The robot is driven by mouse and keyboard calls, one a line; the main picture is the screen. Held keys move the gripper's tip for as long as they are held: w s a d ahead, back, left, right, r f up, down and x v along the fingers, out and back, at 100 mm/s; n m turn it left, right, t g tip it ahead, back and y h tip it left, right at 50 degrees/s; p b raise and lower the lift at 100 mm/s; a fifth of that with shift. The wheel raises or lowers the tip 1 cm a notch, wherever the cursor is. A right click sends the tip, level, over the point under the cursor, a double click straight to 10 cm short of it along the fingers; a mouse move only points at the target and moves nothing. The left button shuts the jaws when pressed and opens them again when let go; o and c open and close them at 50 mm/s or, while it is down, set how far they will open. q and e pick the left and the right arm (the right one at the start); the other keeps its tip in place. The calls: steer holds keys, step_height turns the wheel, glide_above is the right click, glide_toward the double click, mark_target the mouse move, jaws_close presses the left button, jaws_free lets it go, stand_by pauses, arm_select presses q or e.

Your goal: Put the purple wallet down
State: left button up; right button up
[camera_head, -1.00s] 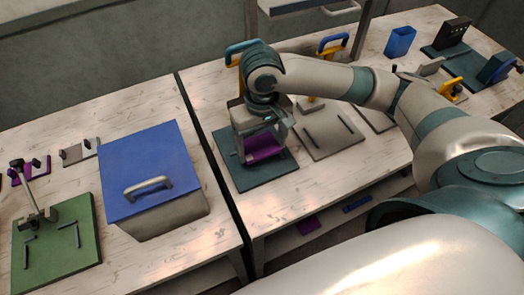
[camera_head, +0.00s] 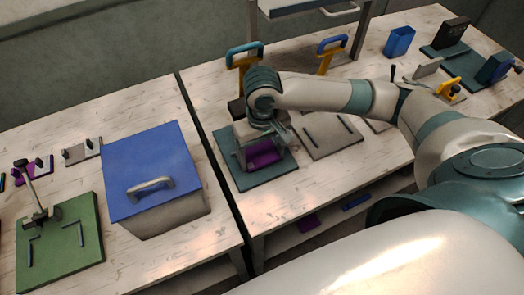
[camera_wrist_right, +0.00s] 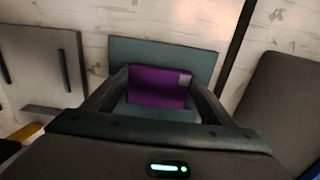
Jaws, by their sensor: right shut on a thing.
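The purple wallet (camera_head: 263,157) is at the dark teal plate (camera_head: 255,181) on the right-hand table. My right gripper (camera_head: 259,146) points down over this plate, shut on the wallet. In the right wrist view the wallet (camera_wrist_right: 158,88), with a small grey patch at one corner, sits between the two fingers, with the teal plate (camera_wrist_right: 165,53) behind it. I cannot tell whether the wallet touches the plate. My left gripper is not in view.
A grey plate with dark strips (camera_head: 329,139) lies right of the teal plate. Yellow stands with a teal handle (camera_head: 245,52) and a blue handle (camera_head: 333,43) rise behind. A blue-lidded box (camera_head: 152,165) stands on the left table, across a gap.

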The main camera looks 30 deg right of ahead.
mark_target(262, 158)
steer(key=shift+s+a+f, duration=0.1)
steer(key=shift+s+f, duration=0.05)
steer(key=shift+f, duration=0.1)
steer(key=o, duration=1.1)
steer(key=shift+o, duration=0.3)
steer(key=shift+a+f, duration=0.1)
steer(key=shift+s+f, duration=0.1)
steer(key=shift+d+r+b, duration=0.3)
steer(key=shift+r+b, duration=0.15)
step_height(262, 158, up, 13)
steer(key=b, duration=0.1)
steer(key=shift+w+a, duration=0.15)
steer(key=shift+w, duration=0.1)
steer(key=shift+f, duration=0.1)
